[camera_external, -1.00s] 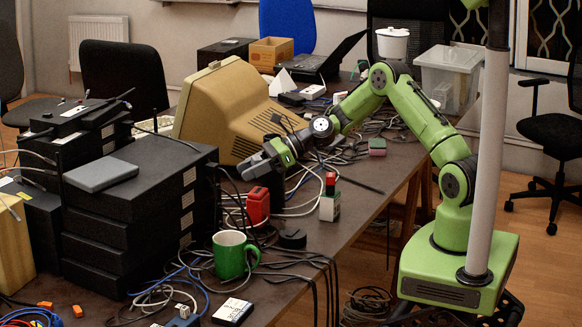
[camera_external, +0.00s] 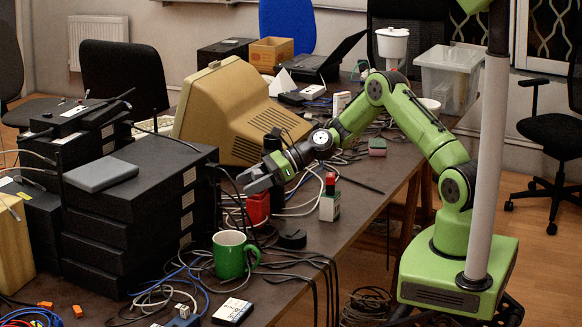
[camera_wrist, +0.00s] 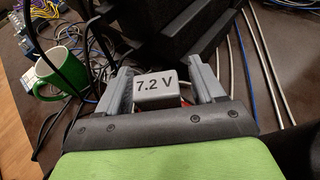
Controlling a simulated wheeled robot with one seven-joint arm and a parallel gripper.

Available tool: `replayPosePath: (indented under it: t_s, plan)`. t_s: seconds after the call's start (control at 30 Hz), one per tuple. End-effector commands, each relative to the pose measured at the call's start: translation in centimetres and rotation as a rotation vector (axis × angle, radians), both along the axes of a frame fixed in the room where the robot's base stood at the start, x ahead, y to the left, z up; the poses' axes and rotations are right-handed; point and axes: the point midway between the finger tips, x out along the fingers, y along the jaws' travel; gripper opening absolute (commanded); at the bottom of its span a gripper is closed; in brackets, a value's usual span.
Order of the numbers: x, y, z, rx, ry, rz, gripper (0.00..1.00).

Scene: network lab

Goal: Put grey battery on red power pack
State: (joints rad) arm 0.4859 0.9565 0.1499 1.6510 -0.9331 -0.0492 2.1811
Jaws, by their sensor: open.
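The grey battery (camera_wrist: 156,86), a pale box marked "7.2 V", sits between the fingers of my gripper (camera_wrist: 158,88) in the wrist view. My gripper is open, with a finger on each side of the battery. In the external view my gripper (camera_external: 257,181) is directly above the red power pack (camera_external: 258,210). The fingers hide the battery and the pack's top there. A little red shows beside the battery in the wrist view. I cannot tell for sure whether the battery rests on the pack.
A stack of black boxes (camera_external: 135,215) stands left of my gripper. A green mug (camera_external: 231,257) and many loose cables are in front. A small red and white block (camera_external: 330,203) stands to the right. A beige monitor (camera_external: 225,115) is behind.

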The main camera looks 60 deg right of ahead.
Motion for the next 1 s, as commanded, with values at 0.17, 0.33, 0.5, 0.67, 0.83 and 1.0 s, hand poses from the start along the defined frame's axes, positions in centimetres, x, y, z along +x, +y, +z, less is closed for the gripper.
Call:
replayPosePath:
  t_s: [0.17, 0.33, 0.5, 0.67, 0.83, 1.0]
  plan:
    - [-1.8, -2.0, 1.5, 0.000, 0.001, -0.007, 0.68]
    - [-4.9, -5.1, 3.4, 0.000, 0.001, -0.007, 0.68]
    - [-7.1, -7.2, 4.6, 0.000, 0.000, -0.003, 0.68]
    - [-8.0, -7.4, 5.3, -0.036, -0.013, 0.024, 0.68]
    - [-10.7, -3.5, 8.3, -0.439, -0.148, 0.288, 0.68]
    - [-17.0, -0.2, 12.4, -0.983, -0.346, 0.702, 0.68]
